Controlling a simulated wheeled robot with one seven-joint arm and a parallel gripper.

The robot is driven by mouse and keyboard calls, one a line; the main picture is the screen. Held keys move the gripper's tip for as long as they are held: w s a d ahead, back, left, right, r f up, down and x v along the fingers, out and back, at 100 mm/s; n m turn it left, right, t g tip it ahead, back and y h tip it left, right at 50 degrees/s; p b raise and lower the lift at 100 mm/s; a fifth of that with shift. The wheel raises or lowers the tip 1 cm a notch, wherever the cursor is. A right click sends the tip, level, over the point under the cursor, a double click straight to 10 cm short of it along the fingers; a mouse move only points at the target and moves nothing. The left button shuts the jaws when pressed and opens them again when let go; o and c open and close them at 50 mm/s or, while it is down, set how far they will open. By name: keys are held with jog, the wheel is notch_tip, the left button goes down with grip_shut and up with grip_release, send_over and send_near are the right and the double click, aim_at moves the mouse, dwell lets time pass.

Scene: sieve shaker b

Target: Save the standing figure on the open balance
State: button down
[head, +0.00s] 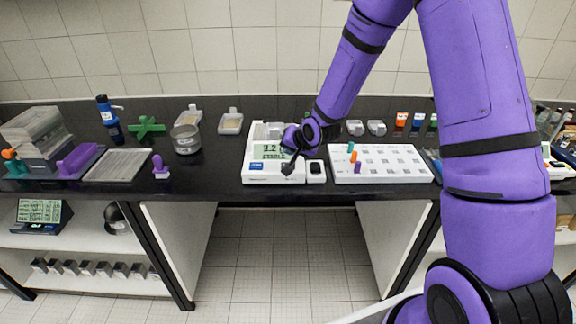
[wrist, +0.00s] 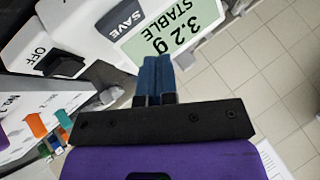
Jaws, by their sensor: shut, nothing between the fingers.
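The open balance (head: 273,178) stands mid-bench, its lit green display (head: 268,150) showing 3.2 and STABLE. In the wrist view the display (wrist: 175,30) also reads 3.2 g, upside down. The blue SAVE button (head: 257,166) is on the balance's front left; it shows at the top of the wrist view (wrist: 122,18). My gripper (head: 288,172) is over the right front of the balance. Its blue fingers (wrist: 154,62) are together and empty, beside the display and apart from SAVE in the picture. Whether the fingertips touch the housing cannot be told.
A small unit with a black switch (head: 315,172), marked OFF in the wrist view (wrist: 45,60), sits right of the balance. A white board (head: 380,174) with coloured pegs lies further right.

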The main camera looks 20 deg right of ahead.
jog(key=shift+f, duration=1.05)
jog(key=shift+f, duration=0.1)
dwell(1.3)
jog(key=shift+f, duration=0.3)
jog(key=shift+f, duration=0.45)
dwell(0.7)
jog(key=shift+r, duration=0.1)
dwell(0.3)
jog(key=shift+r, duration=0.75)
jog(key=shift+r, duration=2.55)
